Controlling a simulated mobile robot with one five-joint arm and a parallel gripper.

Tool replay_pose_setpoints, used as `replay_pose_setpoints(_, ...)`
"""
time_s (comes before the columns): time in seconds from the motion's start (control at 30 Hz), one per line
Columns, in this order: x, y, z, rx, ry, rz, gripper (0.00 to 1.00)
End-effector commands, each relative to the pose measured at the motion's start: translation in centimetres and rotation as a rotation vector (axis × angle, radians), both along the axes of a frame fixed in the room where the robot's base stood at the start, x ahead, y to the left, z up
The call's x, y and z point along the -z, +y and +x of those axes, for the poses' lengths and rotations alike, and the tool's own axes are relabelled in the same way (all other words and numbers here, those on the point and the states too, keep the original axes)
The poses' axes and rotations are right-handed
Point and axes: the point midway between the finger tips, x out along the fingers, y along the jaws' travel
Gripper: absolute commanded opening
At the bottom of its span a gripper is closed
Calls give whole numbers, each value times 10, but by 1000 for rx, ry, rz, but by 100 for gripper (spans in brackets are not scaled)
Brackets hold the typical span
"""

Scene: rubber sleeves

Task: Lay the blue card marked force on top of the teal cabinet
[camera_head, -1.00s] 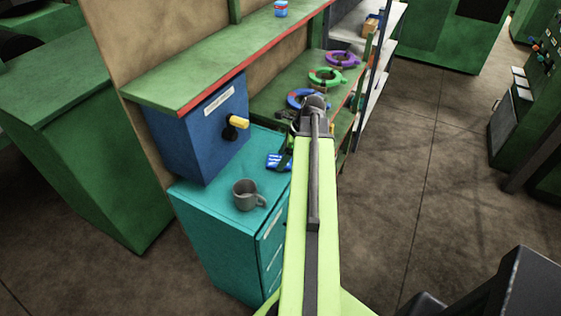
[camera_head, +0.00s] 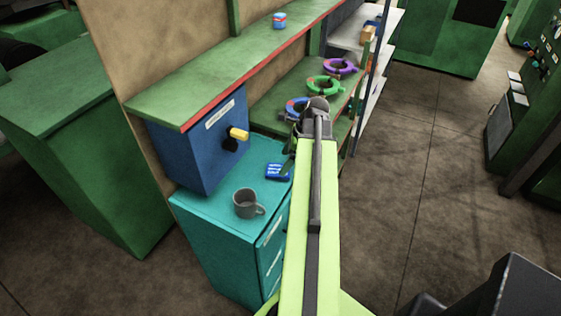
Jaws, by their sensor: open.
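The teal cabinet (camera_head: 212,217) stands left of my arm. A small blue card (camera_head: 277,171) with white marks shows at the right part of its top and appears to lie flat there; its lettering is too small to read. My gripper (camera_head: 290,160) is open, just right of the card, with a dark finger close to the card's right edge. My arm hides most of the gripper, and I cannot tell whether a finger touches the card.
A grey mug (camera_head: 247,203) stands on the cabinet top, nearer the front. A blue box with a yellow-handled knob (camera_head: 195,145) is behind it. A green shelf (camera_head: 310,97) holds several coloured rings. Floor (camera_head: 410,190) on the right is clear.

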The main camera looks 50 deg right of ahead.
Motion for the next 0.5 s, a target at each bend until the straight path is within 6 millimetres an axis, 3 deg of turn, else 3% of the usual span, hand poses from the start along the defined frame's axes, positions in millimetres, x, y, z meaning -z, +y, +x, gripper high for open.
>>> replay_pose_setpoints(0.03,-23,-3,-4,2,0,0,85)
replay_pose_setpoints(0.2,-60,-12,-16,2,0,0,85)
replay_pose_setpoints(0.33,-75,-17,-23,1,0,0,85)
replay_pose_setpoints(0.5,-76,-19,-25,0,0,0,85)
